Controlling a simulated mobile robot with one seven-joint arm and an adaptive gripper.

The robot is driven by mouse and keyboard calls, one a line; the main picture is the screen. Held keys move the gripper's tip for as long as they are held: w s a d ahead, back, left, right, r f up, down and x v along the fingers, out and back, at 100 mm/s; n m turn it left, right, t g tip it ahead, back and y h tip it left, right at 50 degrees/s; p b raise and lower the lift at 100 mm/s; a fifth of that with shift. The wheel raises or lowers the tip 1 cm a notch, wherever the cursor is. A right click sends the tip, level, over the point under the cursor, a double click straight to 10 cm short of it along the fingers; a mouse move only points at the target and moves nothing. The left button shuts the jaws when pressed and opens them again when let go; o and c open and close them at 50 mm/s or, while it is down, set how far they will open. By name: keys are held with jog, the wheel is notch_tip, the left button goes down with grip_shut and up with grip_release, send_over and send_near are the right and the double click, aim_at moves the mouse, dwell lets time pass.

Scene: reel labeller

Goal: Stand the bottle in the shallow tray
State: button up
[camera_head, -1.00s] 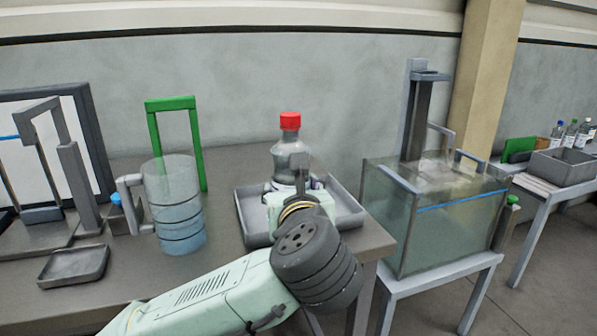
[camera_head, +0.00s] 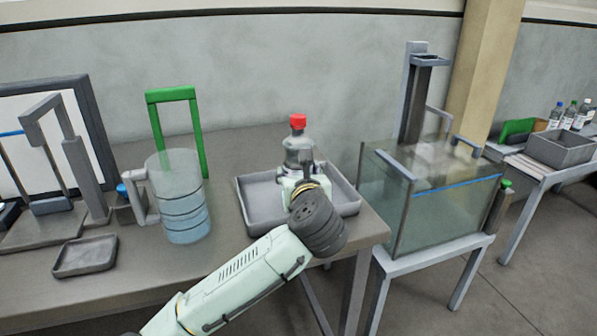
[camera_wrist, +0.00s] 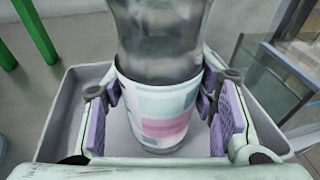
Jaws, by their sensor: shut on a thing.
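A clear grey bottle with a red cap (camera_head: 297,122) stands upright over the shallow grey tray (camera_head: 262,210) on the table. My gripper (camera_head: 302,180) is around the bottle's lower part. In the wrist view the purple pads of my gripper (camera_wrist: 160,115) are on both sides of the bottle's white, green and pink label (camera_wrist: 160,118). The bottle's lower end is inside the tray's outline, close to the tray floor (camera_wrist: 118,140). I cannot tell for sure whether its base touches the floor. My gripper and wrist hide the bottle's base in the head view.
A small dark dish (camera_head: 85,256) lies at the far left front. A glass tank (camera_head: 440,205) stands to the right, beyond the table's edge.

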jog(key=shift+f+b, duration=0.25)
jog(key=shift+b, duration=0.1)
jog(key=o, duration=1.6)
jog(key=shift+o, duration=0.2)
jog(key=shift+r+p, duration=0.25)
jog(key=shift+p, duration=0.1)
jog(key=b+v, duration=0.9)
jog(key=v, duration=0.3)
jog(key=shift+f, duration=0.1)
